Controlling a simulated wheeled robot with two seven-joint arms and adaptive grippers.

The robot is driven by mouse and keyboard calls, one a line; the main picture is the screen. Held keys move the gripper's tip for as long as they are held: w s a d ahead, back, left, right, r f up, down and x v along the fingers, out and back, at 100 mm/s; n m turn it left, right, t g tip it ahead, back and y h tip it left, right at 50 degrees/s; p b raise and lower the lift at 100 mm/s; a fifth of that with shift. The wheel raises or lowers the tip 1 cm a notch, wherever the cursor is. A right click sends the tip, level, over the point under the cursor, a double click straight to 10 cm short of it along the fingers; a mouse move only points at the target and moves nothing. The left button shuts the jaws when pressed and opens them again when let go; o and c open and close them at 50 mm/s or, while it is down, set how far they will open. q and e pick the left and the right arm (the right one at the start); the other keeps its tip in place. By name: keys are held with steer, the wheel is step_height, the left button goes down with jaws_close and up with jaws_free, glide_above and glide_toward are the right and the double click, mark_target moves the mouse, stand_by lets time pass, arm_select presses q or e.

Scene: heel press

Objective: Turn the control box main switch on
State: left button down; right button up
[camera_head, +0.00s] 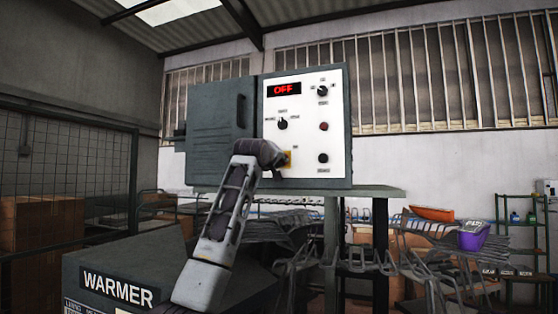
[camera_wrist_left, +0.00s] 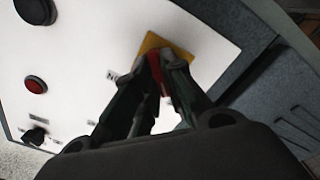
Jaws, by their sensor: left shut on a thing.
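The control box (camera_head: 215,125) is a grey cabinet with a white front panel (camera_head: 304,108). Its display (camera_head: 284,89) reads OFF in red. The main switch has a yellow plate (camera_head: 288,158) at the panel's lower left, mostly covered by my left gripper (camera_head: 279,163) in the head view. In the left wrist view the yellow plate (camera_wrist_left: 176,46) shows a red knob (camera_wrist_left: 161,84) in front of it. My left gripper (camera_wrist_left: 160,68) is shut on this red knob, its fingertips at the plate. The knob's exact angle is hidden by the fingers. My right gripper is not in view.
The panel also carries a selector (camera_head: 282,123), an upper knob (camera_head: 322,91), a red button (camera_head: 323,126) and a lower black knob (camera_head: 323,158). The box stands on a table (camera_head: 370,191). A WARMER box (camera_head: 165,262) stands low in front. Racks fill the lower right.

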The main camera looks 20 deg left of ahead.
arm_select(q)
steer(key=shift+m, duration=0.4)
steer(key=shift+m+p, duration=3.1)
steer(key=shift+m, duration=5.5)
steer(key=c, duration=1.5)
jaws_free()
steer(key=shift+c, duration=0.2)
steer(key=shift+o, duration=0.2)
